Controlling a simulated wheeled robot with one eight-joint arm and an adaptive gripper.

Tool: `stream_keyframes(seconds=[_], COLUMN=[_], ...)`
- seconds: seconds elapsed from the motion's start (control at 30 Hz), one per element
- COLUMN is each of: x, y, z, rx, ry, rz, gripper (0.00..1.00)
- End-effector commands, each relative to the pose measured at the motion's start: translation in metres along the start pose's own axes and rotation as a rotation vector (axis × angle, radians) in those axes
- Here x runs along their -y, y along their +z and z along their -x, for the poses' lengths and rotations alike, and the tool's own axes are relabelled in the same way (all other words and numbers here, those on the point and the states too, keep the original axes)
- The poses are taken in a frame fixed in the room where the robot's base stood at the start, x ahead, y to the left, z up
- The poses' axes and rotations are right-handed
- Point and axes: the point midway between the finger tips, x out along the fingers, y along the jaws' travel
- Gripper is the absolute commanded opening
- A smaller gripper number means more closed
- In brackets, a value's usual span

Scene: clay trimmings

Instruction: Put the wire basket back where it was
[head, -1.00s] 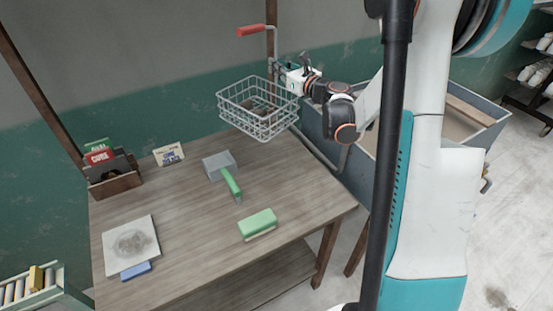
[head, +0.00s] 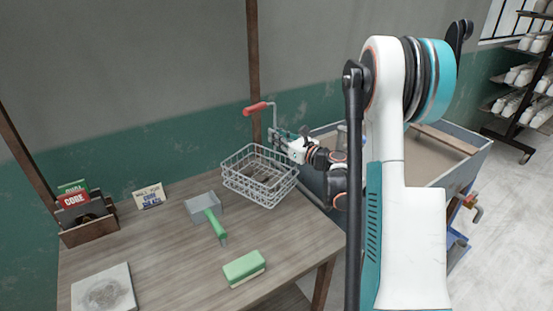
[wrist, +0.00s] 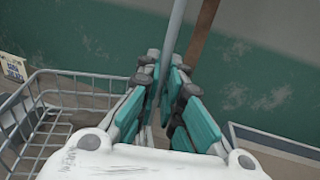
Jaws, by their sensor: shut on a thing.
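The grey wire basket (head: 262,199) is upright at the back right of the wooden table (head: 150,250); I cannot tell whether its bottom touches the top. A bent grey rod rises from its right side to a red grip (head: 257,108). My gripper (head: 282,142) is shut on this rod, below the red grip. In the wrist view the teal-padded fingers (wrist: 165,95) close around the grey rod (wrist: 173,40), and the basket's mesh (wrist: 75,98) shows at the left. Something brownish shows through the mesh; I cannot tell whether it lies inside.
A grey trough (head: 465,165) stands right, behind my arm.

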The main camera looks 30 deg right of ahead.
Motion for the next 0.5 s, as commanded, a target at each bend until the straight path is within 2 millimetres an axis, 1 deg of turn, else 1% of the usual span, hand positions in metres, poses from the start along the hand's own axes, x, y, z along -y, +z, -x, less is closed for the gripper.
stream_keyframes(seconds=[0.03,0.1,0.27,0.33,0.5], x=[0.0,0.0,0.0,0.0,0.0], y=[-0.01,-0.016,-0.022,-0.028,-0.052], z=[0.0,0.0,0.0,0.0,0.0], rx=[0.001,0.001,0.001,0.001,0.001], ry=[0.0,0.0,0.0,0.0,0.0], rz=[-0.002,-0.002,-0.002,-0.002,-0.002], gripper=[0.0,0.0,0.0,0.0,0.0])
